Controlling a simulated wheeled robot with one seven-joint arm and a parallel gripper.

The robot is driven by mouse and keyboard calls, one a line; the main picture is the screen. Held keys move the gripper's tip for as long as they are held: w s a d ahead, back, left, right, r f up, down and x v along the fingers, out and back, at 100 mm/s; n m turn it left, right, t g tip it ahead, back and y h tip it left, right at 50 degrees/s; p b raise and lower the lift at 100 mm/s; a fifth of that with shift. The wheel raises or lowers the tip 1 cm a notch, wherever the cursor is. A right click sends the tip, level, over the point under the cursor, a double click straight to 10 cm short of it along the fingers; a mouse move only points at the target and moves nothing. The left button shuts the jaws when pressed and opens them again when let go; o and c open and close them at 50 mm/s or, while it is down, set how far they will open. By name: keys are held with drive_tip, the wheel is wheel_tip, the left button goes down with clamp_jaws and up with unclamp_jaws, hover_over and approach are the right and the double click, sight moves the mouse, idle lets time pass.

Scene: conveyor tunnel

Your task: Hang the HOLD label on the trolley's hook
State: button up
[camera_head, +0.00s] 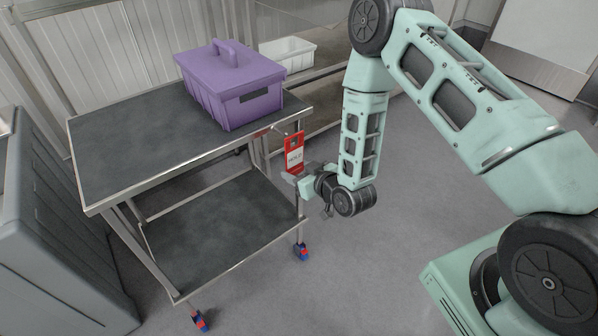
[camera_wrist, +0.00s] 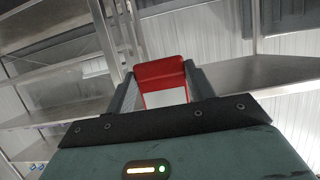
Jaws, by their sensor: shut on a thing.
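The red HOLD label (camera_head: 294,143) with a white panel is upright beside the right end of the trolley (camera_head: 130,140). My gripper (camera_head: 290,175) is shut on the label's lower part. In the wrist view the red label (camera_wrist: 160,70) stands between my two fingers (camera_wrist: 162,95). The label's top is close to the trolley's top right edge, where a small red mark (camera_head: 262,132) shows. The hook is too small to make out clearly near the label, and I cannot tell whether the label touches it.
A purple lidded box (camera_head: 228,82) stands on the trolley's top deck. The lower shelf (camera_head: 215,230) is empty. A white bin (camera_head: 287,52) sits on a rack behind. A large grey container (camera_head: 50,230) stands at the left.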

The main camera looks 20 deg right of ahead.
sight(287, 165)
drive_tip(key=shift+w, duration=0.1)
drive_tip(key=shift+w+a+b, duration=0.2)
drive_tip(key=shift+w+a, duration=0.1)
drive_tip(key=shift+w, duration=0.55)
drive_tip(key=shift+w+a+b, duration=0.2)
drive_tip(key=shift+w+a, duration=0.05)
drive_tip(key=shift+w, duration=0.55)
drive_tip(key=shift+w+a+b, duration=0.2)
drive_tip(key=shift+w+a, duration=0.1)
drive_tip(key=shift+w, duration=0.55)
drive_tip(key=shift+f+b, duration=0.75)
drive_tip(key=shift+f, duration=0.1)
drive_tip(key=o, duration=1.5)
drive_tip(key=shift+c, duration=0.2)
